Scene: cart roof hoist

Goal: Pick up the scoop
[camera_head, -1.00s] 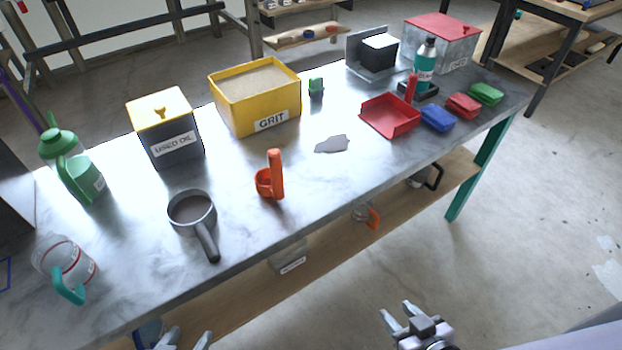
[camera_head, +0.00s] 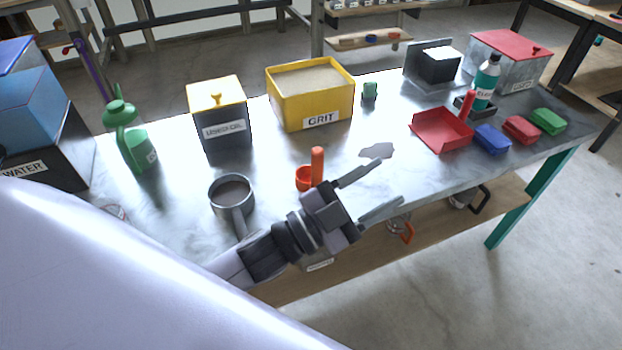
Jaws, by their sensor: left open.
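The orange scoop (camera_head: 317,162) stands on the steel bench with its handle upright and its small round bowl to the left of the handle. Its lower right part is hidden behind my left gripper (camera_head: 387,184). My left gripper is open and empty. Its two fingers point right, past the scoop in the picture, over the front part of the bench. The scoop is not between the fingers. My right gripper is not in view.
A grey pan (camera_head: 231,190) is left of the scoop, its handle partly behind my arm. Behind stand the yellow GRIT bin (camera_head: 290,108) and the used-oil box (camera_head: 222,132).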

